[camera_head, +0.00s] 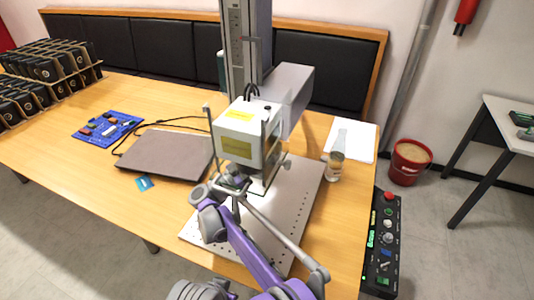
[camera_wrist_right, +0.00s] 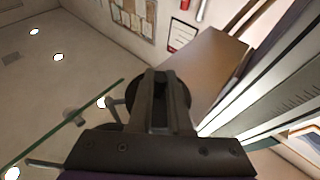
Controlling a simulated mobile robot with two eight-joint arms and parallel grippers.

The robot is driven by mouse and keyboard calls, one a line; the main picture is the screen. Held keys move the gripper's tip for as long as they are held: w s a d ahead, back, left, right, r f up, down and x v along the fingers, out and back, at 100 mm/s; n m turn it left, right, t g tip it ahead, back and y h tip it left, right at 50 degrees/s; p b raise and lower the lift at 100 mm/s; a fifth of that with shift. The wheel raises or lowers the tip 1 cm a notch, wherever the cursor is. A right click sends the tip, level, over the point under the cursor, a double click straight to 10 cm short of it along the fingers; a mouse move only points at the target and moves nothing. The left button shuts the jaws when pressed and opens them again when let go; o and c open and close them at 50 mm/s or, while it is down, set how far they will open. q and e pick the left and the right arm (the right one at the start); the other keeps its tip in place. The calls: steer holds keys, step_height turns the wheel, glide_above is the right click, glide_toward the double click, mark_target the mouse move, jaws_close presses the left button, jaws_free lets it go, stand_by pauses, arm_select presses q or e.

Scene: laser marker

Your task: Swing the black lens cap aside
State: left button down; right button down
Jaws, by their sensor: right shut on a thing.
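The white laser marker head (camera_head: 245,137), with yellow labels, hangs from its column (camera_head: 240,45) over a perforated metal plate (camera_head: 302,205). My right gripper (camera_head: 233,182) is just below the front left of this head. In the right wrist view, my right gripper (camera_wrist_right: 160,85) is shut on the round black lens cap (camera_wrist_right: 182,82). The dark disc shows behind and on both sides of the fingers, which cover its middle. In the head view, the cap cannot be told apart from the dark gripper parts. My left gripper is not in view.
A closed brown laptop-like slab (camera_head: 167,155) and a blue circuit board (camera_head: 107,128) lie left. A glass beaker (camera_head: 335,167) stands right of the plate, near white paper (camera_head: 352,138). A black control box (camera_head: 382,243) is at the table's right edge. Thin green-edged glass (camera_wrist_right: 75,118) crosses the wrist view.

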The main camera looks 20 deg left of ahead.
steer(key=shift+f, duration=0.1)
steer(key=c, duration=0.8)
jaws_free()
steer(key=shift+c, duration=0.2)
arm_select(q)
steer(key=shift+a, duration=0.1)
